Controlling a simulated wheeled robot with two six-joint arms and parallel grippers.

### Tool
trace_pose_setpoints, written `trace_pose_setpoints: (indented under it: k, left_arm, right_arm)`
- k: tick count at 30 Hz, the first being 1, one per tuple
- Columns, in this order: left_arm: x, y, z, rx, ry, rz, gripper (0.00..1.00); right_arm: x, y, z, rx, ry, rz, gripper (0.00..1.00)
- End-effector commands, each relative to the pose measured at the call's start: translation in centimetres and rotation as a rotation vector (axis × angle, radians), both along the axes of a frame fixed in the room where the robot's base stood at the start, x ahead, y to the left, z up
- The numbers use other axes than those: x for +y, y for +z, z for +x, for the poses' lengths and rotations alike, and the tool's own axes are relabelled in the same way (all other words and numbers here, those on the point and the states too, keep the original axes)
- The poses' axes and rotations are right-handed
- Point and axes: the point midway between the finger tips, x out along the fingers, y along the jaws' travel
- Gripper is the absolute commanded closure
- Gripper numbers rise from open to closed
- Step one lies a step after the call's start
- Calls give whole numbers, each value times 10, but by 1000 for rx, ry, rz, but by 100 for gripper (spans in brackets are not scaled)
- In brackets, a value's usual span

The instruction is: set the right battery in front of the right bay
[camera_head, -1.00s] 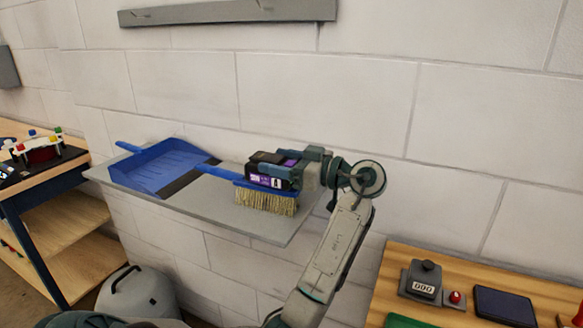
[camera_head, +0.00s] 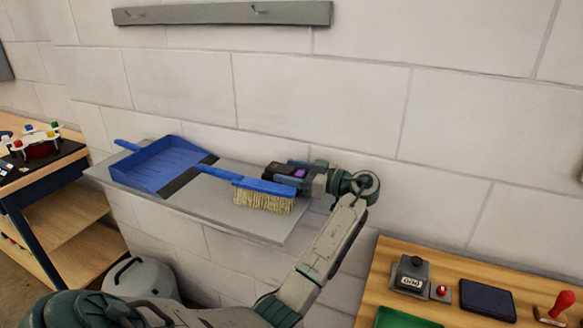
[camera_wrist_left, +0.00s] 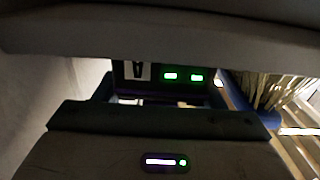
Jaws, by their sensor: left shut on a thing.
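A black battery with a purple patch (camera_head: 282,168) is in the jaws of my left gripper (camera_head: 303,174), over the grey wall shelf and behind the blue brush. Its lower part is hidden by the brush in the head view. In the left wrist view the battery (camera_wrist_left: 172,72) is a dark block with two green lights, between the gripper's dark fingers. I cannot tell whether it touches the shelf or which battery it is. No bay is clearly visible. My right gripper is not in view.
The shelf (camera_head: 225,212) also holds a blue dustpan (camera_head: 160,165) and a blue brush with pale bristles (camera_head: 263,202). A wooden bench (camera_head: 375,295) with a counter, a red button and a dark pad is at lower right. Another bench (camera_head: 50,205) stands at left.

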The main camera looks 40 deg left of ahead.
Motion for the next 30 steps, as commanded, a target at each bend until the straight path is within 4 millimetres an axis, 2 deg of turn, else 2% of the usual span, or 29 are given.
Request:
trace_pose_setpoints:
  k: [11, 12, 15, 26, 30]
  left_arm:
    - [0, -4, 0, -2, 0, 2, 73]
    - [0, -4, 0, 0, 0, 0, 31]
    - [0, -3, 0, 0, 0, 0, 15]
    - [-1, 1, 0, 0, -1, 0, 15]
    - [-23, -6, 8, -1, -4, -5, 15]
  right_arm:
    - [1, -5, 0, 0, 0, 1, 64]
    - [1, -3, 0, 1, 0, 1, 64]
    - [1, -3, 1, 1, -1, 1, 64]
    - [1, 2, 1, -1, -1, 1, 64]
    - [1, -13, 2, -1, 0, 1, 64]
